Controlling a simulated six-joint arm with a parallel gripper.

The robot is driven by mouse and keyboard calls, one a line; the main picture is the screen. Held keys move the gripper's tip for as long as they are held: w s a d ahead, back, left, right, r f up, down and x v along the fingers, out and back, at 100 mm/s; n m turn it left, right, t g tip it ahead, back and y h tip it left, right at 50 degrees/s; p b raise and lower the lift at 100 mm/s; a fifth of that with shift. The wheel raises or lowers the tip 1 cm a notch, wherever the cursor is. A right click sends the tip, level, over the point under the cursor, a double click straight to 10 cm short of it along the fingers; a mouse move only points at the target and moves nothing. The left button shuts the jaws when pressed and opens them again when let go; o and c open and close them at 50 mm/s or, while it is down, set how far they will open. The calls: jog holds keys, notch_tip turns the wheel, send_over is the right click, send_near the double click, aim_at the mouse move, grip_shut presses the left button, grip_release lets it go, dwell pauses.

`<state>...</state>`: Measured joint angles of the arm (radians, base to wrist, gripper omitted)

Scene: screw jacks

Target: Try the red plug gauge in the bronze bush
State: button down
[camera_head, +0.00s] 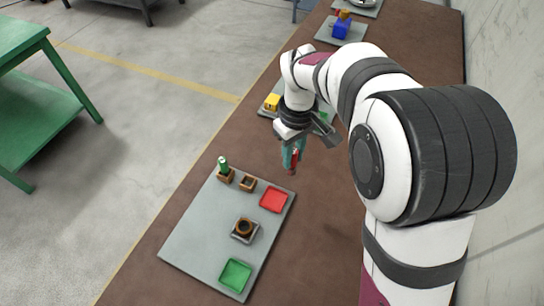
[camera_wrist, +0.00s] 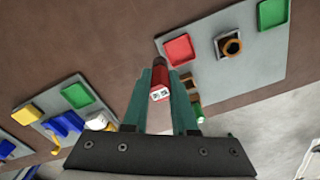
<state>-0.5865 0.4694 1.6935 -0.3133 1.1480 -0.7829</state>
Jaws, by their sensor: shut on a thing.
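My gripper (camera_head: 294,150) is shut on the red plug gauge (camera_head: 293,164), which hangs below the teal fingers over bare brown bench, apart from the plate. In the wrist view, my gripper (camera_wrist: 161,84) has the gauge (camera_wrist: 160,92) between its fingers, a pale marked end face toward the camera. The bronze bush (camera_head: 244,226) sits on a small grey block on the grey plate (camera_head: 201,230), its bore facing up and empty. The bush (camera_wrist: 232,46) also shows at the upper right of the wrist view.
The plate also carries a red tray (camera_head: 273,200), a green tray (camera_head: 235,275), an empty-looking wooden holder (camera_head: 248,183) and a green gauge (camera_head: 223,165) upright in another holder. Further plates with yellow and blue parts (camera_head: 341,29) lie farther along the bench.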

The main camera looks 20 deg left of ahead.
jog(key=s+a+n, duration=0.2)
jog(key=s+n, duration=0.1)
jog(key=s, duration=0.4)
jog(key=s+a+f+n, duration=0.1)
jog(key=s+a+n, duration=0.2)
jog(key=s, duration=0.4)
jog(key=shift+s+a, duration=0.15)
jog(key=shift+a, duration=0.2)
jog(key=shift+f, duration=0.15)
jog(key=shift+f, duration=2.45)
jog(key=shift+f, duration=1.95)
jog(key=shift+r, duration=0.1)
jog(key=shift+r, duration=1.7)
jog(key=shift+r, duration=0.1)
